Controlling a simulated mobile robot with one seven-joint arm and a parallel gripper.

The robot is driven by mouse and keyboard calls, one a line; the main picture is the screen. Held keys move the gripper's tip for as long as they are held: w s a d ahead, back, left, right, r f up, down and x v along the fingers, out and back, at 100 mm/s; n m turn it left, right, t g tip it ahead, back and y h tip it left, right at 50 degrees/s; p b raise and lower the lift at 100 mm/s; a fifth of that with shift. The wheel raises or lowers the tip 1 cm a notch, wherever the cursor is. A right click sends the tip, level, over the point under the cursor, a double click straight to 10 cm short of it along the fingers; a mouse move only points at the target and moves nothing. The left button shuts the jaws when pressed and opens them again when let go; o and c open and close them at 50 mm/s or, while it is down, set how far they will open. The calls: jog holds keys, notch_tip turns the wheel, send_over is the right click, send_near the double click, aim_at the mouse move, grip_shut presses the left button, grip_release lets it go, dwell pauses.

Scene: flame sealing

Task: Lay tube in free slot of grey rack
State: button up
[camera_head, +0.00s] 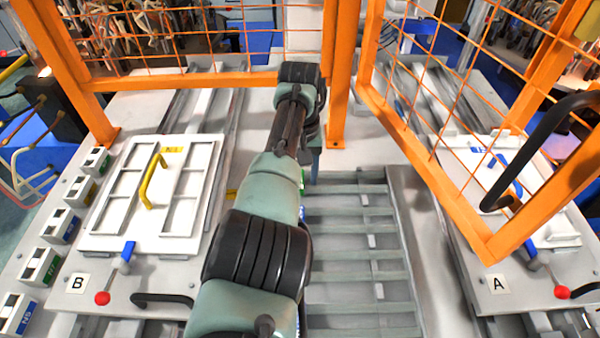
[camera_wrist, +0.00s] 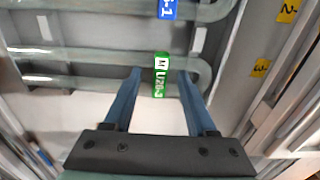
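The grey rack (camera_head: 404,262) lies right of my arm in the head view, with several pale glass tubes across it. Its left side is hidden by my arm. In the wrist view, a clear U-shaped tube (camera_wrist: 95,53) with a green label (camera_wrist: 161,75) lies at the rack's end row, its bend at the right. My gripper (camera_wrist: 159,73) has its two blue fingers apart, one on each side of the green label, with visible gaps. I cannot tell how high the fingertips are. Another tube (camera_wrist: 110,13) with a blue label (camera_wrist: 167,9) lies farther up.
Yellow number tags (camera_wrist: 261,67) mark the rack's edge. An orange mesh guard (camera_head: 430,165) stands right of the rack, and an orange post (camera_head: 341,70) stands behind it. White fixture plates B (camera_head: 150,235) and A (camera_head: 550,230) flank the rack, with red-knobbed levers.

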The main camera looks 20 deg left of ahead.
jog(key=shift+r, duration=0.1)
notch_tip(320, 180, up, 13)
jog(key=b, duration=0.1)
dwell(0.5)
jog(key=shift+f, duration=0.2)
